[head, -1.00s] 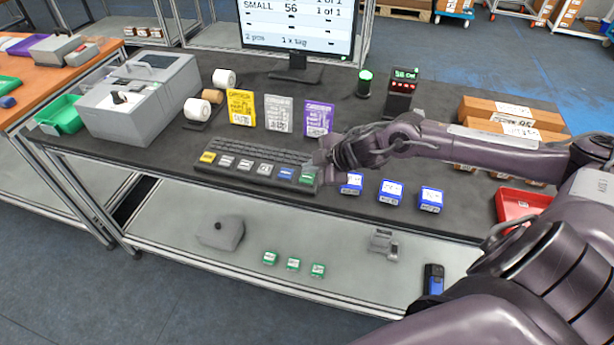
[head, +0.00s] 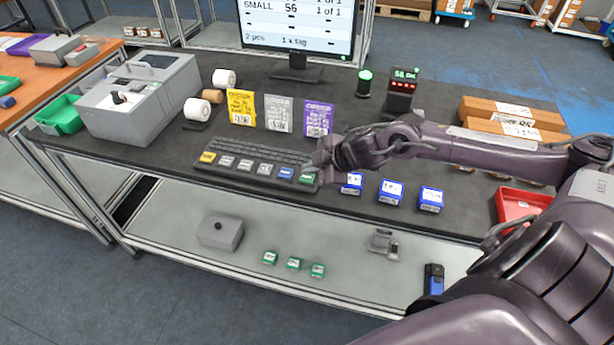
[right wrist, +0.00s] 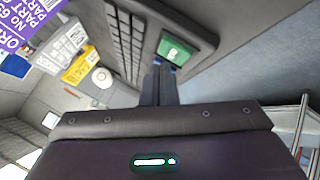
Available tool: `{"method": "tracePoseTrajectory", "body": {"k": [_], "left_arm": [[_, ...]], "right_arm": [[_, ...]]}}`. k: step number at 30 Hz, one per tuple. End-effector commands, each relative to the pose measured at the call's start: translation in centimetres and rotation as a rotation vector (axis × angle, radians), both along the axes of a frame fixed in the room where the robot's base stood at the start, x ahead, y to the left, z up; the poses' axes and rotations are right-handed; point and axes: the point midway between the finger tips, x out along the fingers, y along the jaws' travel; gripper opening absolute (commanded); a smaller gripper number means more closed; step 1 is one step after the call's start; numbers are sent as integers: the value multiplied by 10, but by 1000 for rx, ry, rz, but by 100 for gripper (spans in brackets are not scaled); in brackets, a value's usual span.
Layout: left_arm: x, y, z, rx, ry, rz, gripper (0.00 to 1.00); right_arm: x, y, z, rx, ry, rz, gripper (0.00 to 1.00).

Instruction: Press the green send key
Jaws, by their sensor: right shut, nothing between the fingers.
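The green key (head: 307,178) is at the right end of the coloured key row on the dark keyboard (head: 262,154), beside a blue key (head: 286,173). My right gripper (head: 319,175) is shut and empty, with its tips pointing down right beside the green key. In the right wrist view the green key (right wrist: 175,49) lies just beyond the closed fingertips (right wrist: 160,70). I cannot tell whether the tips touch it. My left gripper is not in view.
Several packets, including a purple one (head: 318,117), stand behind the keyboard. Blue boxes (head: 391,192) stand to the right along the front edge. A monitor (head: 297,28) and a small display post (head: 401,90) stand at the back. A red tray (head: 520,205) is at the right.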

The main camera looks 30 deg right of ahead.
Motion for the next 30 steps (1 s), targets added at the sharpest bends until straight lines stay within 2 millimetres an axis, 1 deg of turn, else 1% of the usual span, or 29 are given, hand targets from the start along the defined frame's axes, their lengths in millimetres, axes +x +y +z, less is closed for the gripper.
{"method": "tracePoseTrajectory", "body": {"k": [4,16,30], "left_arm": [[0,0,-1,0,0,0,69],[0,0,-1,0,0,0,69],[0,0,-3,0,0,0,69]], "right_arm": [[0,0,-6,2,1,-1,0],[0,0,-6,1,0,-1,0],[0,0,-12,0,1,-1,0]]}}
